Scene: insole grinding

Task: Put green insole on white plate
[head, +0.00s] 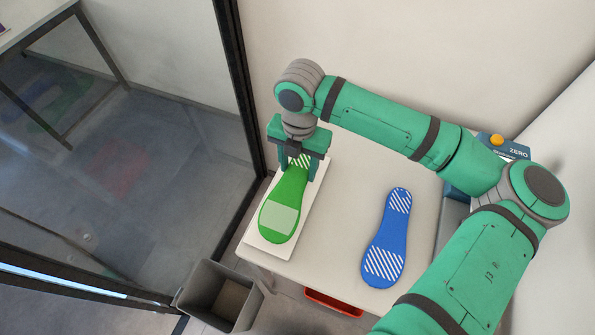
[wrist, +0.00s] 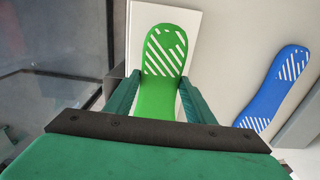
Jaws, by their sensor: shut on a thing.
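The green insole (head: 287,199) lies over the white plate (head: 264,244) on the table's left side in the head view. My gripper (head: 298,172) is at the insole's far part, with one finger on each side, shut on it. In the wrist view the green insole (wrist: 164,62) runs between the two fingers of my gripper (wrist: 162,98), with its striped end beyond them. The white plate (wrist: 192,25) shows behind and beside it. I cannot tell whether the insole touches the plate or is held just above it.
A blue insole (head: 385,245) lies on the light table (head: 340,220) to the right, also in the wrist view (wrist: 275,85). A grey bin (head: 215,294) stands below the table's front left corner. A dark-framed glass panel is on the left. A red tray (head: 333,303) shows below the front edge.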

